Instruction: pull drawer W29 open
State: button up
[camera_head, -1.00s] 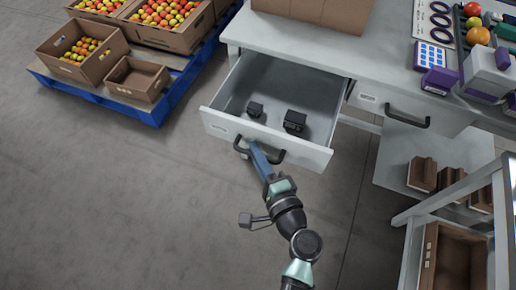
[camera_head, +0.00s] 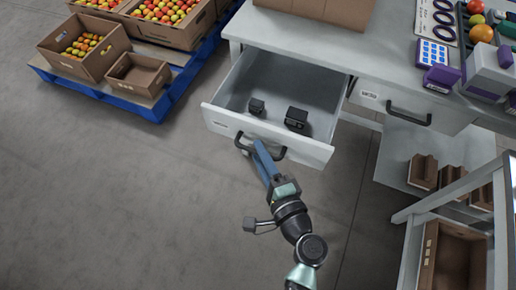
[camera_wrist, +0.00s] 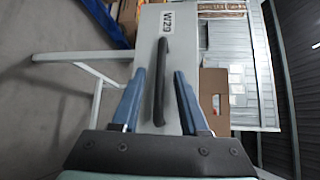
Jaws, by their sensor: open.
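Drawer W29 (camera_head: 228,121) is pulled well out of the white bench in the head view, its inside showing two small black objects (camera_head: 296,118). The wrist view shows its front, with the label W29 (camera_wrist: 168,21) and a dark bar handle (camera_wrist: 160,82). My gripper (camera_head: 252,146) is at the drawer front, by the handle. In the wrist view its two blue fingers (camera_wrist: 160,88) stand apart on either side of the handle, with gaps to it. The fingers partly cover the handle in the head view.
A second drawer (camera_head: 408,112), closed, is to the right under the bench top (camera_head: 390,60). A metal rack (camera_head: 440,200) stands at the lower right. The floor at left is clear.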

jog(key=p+v, duration=0.1)
jog(key=v, duration=1)
jog(key=shift+s, duration=0.2)
notch_tip(320, 180, up, 40)
jog(key=n+t+h, duration=0.4)
jog(key=n+t, duration=0.3)
jog(key=n, duration=0.6)
send_over(290, 134)
jog(key=w+a, duration=0.3)
jog(key=s+r+t+h, duration=0.1)
jog(key=s+r+t, duration=0.1)
jog(key=s+r, duration=0.35)
jog(key=s+a+r+n+t+h+p, duration=0.1)
jog(key=s+r+t, duration=0.15)
jog(key=r, duration=0.65)
jog(key=s+r+t+h, duration=0.2)
jog(key=s+r, duration=0.2)
jog(key=r, duration=0.3)
notch_tip(290, 134, up, 23)
jog(key=p, duration=2.4)
jog(key=shift+w+p, duration=0.3)
jog(key=shift+w, duration=0.15)
